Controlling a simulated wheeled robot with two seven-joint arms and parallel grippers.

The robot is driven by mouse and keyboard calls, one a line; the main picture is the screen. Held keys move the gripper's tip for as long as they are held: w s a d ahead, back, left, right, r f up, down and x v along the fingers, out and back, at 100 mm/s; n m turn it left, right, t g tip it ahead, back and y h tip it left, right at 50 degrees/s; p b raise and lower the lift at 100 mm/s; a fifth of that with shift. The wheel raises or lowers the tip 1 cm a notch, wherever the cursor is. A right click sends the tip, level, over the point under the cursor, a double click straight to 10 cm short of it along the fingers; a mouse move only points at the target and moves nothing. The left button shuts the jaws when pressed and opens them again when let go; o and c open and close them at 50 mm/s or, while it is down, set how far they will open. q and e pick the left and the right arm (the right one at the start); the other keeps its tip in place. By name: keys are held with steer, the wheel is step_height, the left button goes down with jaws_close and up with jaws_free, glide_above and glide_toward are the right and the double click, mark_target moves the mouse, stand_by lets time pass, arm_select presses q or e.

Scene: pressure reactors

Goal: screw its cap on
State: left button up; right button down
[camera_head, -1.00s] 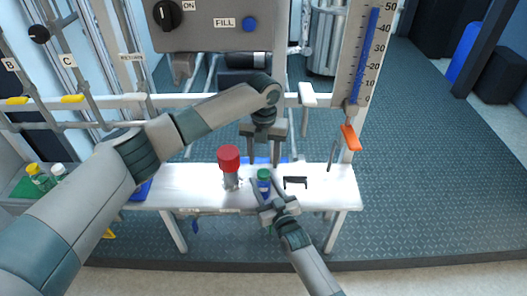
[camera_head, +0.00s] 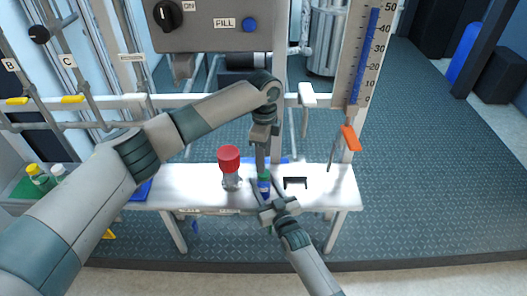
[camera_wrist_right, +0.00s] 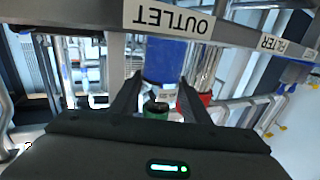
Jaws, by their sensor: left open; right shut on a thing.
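A small bottle with a blue body (camera_head: 264,188) and a green cap (camera_head: 265,175) is upright at the front middle of the white bench (camera_head: 335,188). My right gripper (camera_head: 266,190) is shut on the bottle from the front. In the right wrist view the green cap (camera_wrist_right: 156,110) shows between the fingers. My left gripper (camera_head: 262,163) points straight down over the cap, its fingers seen nearly edge-on. It is open, with its tips close to the cap; contact cannot be told. How tightly the cap sits cannot be seen.
A red-topped metal fitting (camera_head: 229,158) stands just left of the bottle. A small black bracket (camera_head: 295,182) lies to the right. Other bottles (camera_head: 40,178) stand in a green tray at far left.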

arm_select(q)
steer(key=n, duration=0.4)
steer(key=shift+r+n, duration=0.15)
steer(key=shift+n, duration=0.15)
steer(key=n, duration=0.4)
steer(key=shift+r, duration=0.1)
steer(key=n, duration=0.4)
steer(key=shift+r+n, duration=0.1)
steer(key=shift+n, duration=0.3)
steer(key=n, duration=0.4)
steer(key=shift+r, duration=0.1)
steer(key=n, duration=0.4)
steer(key=shift+r+n, duration=0.15)
steer(key=shift+n, duration=0.15)
steer(key=n, duration=0.4)
steer(key=shift+r, duration=0.1)
steer(key=n, duration=0.4)
steer(key=shift+r+n, duration=0.15)
steer(key=shift+n, duration=0.15)
steer(key=n, duration=0.4)
steer(key=shift+r, duration=0.1)
